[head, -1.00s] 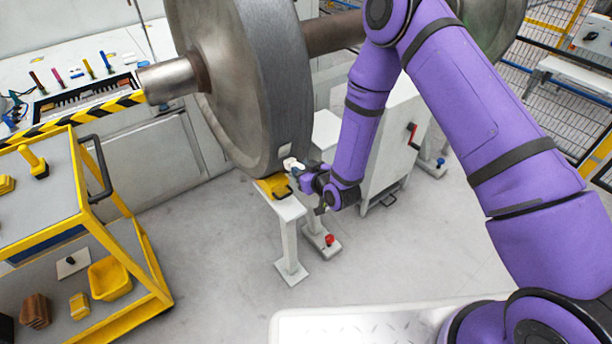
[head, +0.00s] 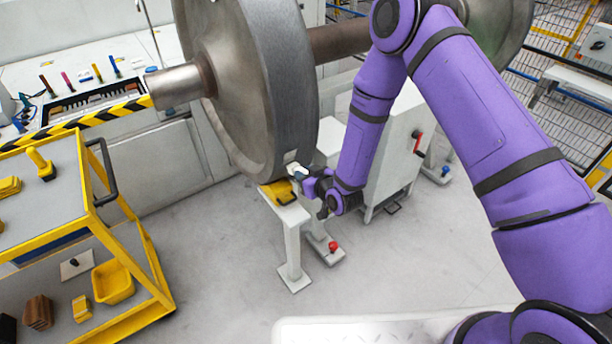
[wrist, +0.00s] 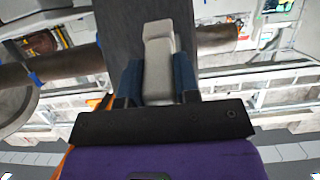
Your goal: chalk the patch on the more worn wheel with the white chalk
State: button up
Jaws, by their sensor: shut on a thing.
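The near wheel (head: 292,90) is a large grey disc on an axle, with a small pale patch (head: 290,156) low on its tread. My gripper (head: 303,174) is beside the tread, just below and right of the patch. It is shut on the white chalk (wrist: 159,80), a pale block between the blue fingers in the wrist view. The chalk's far end points at the dark tread (wrist: 118,25); I cannot tell whether it touches. The far wheel (head: 500,30) is partly hidden by my arm.
A yellow block (head: 281,192) sits on a white stand (head: 291,240) under the near wheel. A yellow trolley (head: 140,245) with trays stands at left. Behind it is a bench (head: 30,75) with coloured sticks. A white cabinet (head: 395,150) stands right of my gripper. The floor in front is clear.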

jog(key=shift+w+a+r, duration=0.1)
jog(key=shift+w+a, duration=0.1)
jog(key=shift+w, duration=0.15)
jog(key=shift+s+d+r, duration=0.1)
jog(key=shift+s+r, duration=0.05)
jog(key=shift+r, duration=0.5)
jog(key=shift+s+d+r, duration=0.1)
jog(key=shift+s+r, duration=0.1)
jog(key=shift+r, duration=0.45)
jog(key=shift+s+d+r, duration=0.1)
jog(key=shift+s+r, duration=0.05)
jog(key=shift+r, duration=0.5)
jog(key=shift+f, duration=0.1)
